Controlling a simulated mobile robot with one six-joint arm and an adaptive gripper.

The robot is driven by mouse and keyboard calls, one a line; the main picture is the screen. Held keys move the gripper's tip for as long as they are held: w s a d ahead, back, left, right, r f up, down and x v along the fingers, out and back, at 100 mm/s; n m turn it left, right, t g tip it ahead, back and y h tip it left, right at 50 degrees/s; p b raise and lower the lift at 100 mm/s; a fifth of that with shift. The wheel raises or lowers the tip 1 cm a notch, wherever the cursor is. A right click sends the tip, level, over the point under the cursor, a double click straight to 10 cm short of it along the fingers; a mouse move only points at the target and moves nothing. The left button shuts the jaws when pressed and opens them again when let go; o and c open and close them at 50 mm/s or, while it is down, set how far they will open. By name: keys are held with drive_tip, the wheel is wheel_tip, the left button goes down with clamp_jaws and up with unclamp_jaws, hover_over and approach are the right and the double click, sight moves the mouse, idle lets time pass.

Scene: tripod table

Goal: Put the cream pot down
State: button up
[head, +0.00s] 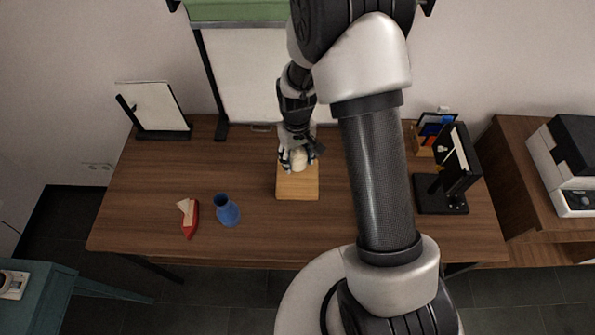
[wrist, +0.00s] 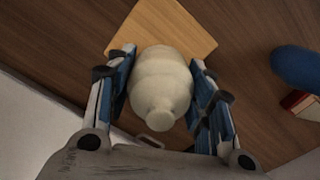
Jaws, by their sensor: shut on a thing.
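The cream pot (wrist: 160,82) is between the two fingers of my gripper (wrist: 160,100) in the wrist view. My gripper is shut on it. In the head view the cream pot (head: 299,158) shows at the fingertips of my gripper (head: 298,162), over the back part of a square light wooden board (head: 298,187). The board also shows behind the pot in the wrist view (wrist: 190,30). I cannot tell whether the pot touches the board, since the gripper and pot hide the spot below.
A blue vase (head: 227,211) and a small red boat-like object (head: 190,219) stand left of the board on the wooden table (head: 150,190). A framed panel (head: 155,108) stands at the back left. A black stand (head: 441,195) is at the right. The table's front middle is clear.

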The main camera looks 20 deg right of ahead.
sight(297, 175)
drive_tip(key=shift+f+b, duration=0.8)
drive_tip(key=shift+f, duration=2.2)
drive_tip(key=shift+f, duration=0.25)
drive_tip(key=o, duration=1.2)
drive_tip(key=shift+r, duration=0.1)
